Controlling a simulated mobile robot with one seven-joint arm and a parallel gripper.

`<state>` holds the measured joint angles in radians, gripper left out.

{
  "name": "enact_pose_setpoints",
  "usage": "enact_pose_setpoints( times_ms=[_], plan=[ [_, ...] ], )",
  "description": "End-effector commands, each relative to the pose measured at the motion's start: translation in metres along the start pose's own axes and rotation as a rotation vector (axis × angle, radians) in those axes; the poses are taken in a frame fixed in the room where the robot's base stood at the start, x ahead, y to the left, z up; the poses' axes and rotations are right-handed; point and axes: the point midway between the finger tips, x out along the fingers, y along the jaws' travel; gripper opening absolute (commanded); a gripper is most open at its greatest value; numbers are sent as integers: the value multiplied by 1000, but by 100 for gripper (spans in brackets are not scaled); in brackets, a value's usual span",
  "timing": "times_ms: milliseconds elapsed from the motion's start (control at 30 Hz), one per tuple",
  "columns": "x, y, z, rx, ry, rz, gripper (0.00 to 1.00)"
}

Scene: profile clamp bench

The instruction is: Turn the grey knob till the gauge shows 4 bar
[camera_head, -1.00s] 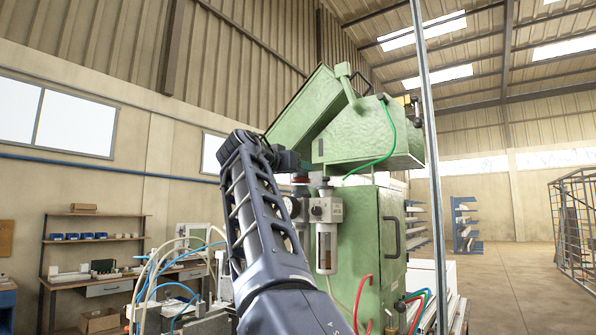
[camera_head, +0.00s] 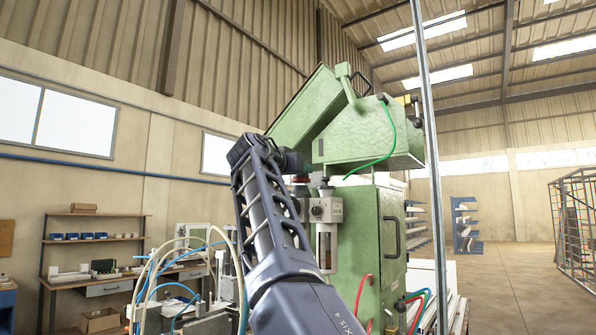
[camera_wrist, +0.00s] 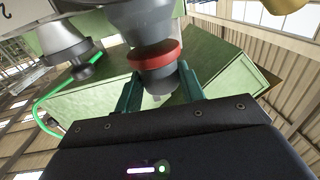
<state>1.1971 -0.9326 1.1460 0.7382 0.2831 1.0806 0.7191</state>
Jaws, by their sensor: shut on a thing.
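In the wrist view, the grey knob (camera_wrist: 158,78) sits below a red ring (camera_wrist: 153,55) on a dark grey body. My gripper (camera_wrist: 160,92) has its two green-tinted fingers on either side of the knob and is shut on it. In the head view, the red ring (camera_head: 298,181) shows small at the regulator unit, just under my gripper's dark end. The grey regulator block (camera_head: 326,209) shows to the right of my arm. My arm covers the place of the gauge, so its needle and reading cannot be read.
The green machine (camera_head: 372,137) stands close behind and above the regulator, with a green hose hanging from it. A thin metal post (camera_head: 431,150) rises at its right. Loose hoses (camera_head: 160,275) and a workbench (camera_head: 110,280) are at the left. Open floor lies at the right.

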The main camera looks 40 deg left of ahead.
Motion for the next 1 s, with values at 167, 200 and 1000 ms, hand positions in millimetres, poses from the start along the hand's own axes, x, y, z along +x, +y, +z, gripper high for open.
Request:
enact_pose_setpoints(
  times_ms=[167,200,1000],
  plan=[
    [-1,1,0,2,-4,-63,16],
    [-1,1,0,1,-3,-76,16],
    [0,2,0,1,0,-106,61]
  ],
)
